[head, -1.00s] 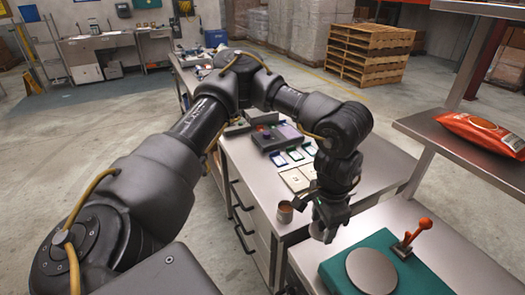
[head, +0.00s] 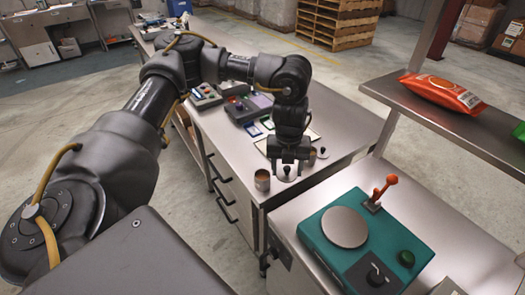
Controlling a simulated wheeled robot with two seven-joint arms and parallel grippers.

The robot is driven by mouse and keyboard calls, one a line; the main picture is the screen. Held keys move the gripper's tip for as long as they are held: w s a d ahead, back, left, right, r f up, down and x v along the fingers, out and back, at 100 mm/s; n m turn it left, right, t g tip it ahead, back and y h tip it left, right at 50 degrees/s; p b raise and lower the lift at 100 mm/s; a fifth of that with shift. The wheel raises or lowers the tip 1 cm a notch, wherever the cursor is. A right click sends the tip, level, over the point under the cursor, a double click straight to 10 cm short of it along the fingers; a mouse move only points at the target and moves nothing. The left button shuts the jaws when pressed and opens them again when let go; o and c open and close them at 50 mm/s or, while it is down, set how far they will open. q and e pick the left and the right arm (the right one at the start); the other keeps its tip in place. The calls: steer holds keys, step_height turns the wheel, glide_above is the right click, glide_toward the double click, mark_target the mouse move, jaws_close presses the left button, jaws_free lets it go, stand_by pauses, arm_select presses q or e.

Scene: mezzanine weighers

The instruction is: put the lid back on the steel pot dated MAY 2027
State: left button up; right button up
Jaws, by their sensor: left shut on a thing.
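My left gripper (head: 287,166) is over the near end of the steel bench, shut on a grey lid (head: 287,175) with a dark knob. The lid hangs below the fingers, and whether it touches anything beneath cannot be told. A small open steel pot (head: 262,181) with brown contents stands just left of the gripper, apart from the lid. A second small item with a dark knob (head: 322,153) shows to the right behind the gripper, partly hidden. No date is readable on any of them. My right gripper is not in view.
The steel bench (head: 333,115) holds control boxes (head: 242,108) and cards farther back. A teal weigher (head: 375,240) with a round plate and orange lever stands on the nearer bench (head: 290,215). A shelf (head: 425,110) with an orange bag (head: 443,92) overhangs at right.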

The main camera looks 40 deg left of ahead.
arm_select(q)
steer(key=w+a+m, duration=0.1)
steer(key=a+m, duration=0.4)
steer(key=m, duration=0.7)
steer(key=a+f+m+p, duration=0.1)
steer(key=a+m, duration=0.4)
steer(key=m, duration=0.8)
steer(key=shift+w+a+f, duration=0.25)
steer(key=shift+w+f, duration=0.05)
steer(key=shift+w, duration=0.05)
steer(key=shift+f, duration=0.1)
steer(key=shift+f+b, duration=2.7)
steer(key=shift+f, duration=0.45)
steer(key=shift+r+p, duration=0.1)
steer(key=shift+p, duration=0.25)
steer(key=shift+f, duration=0.2)
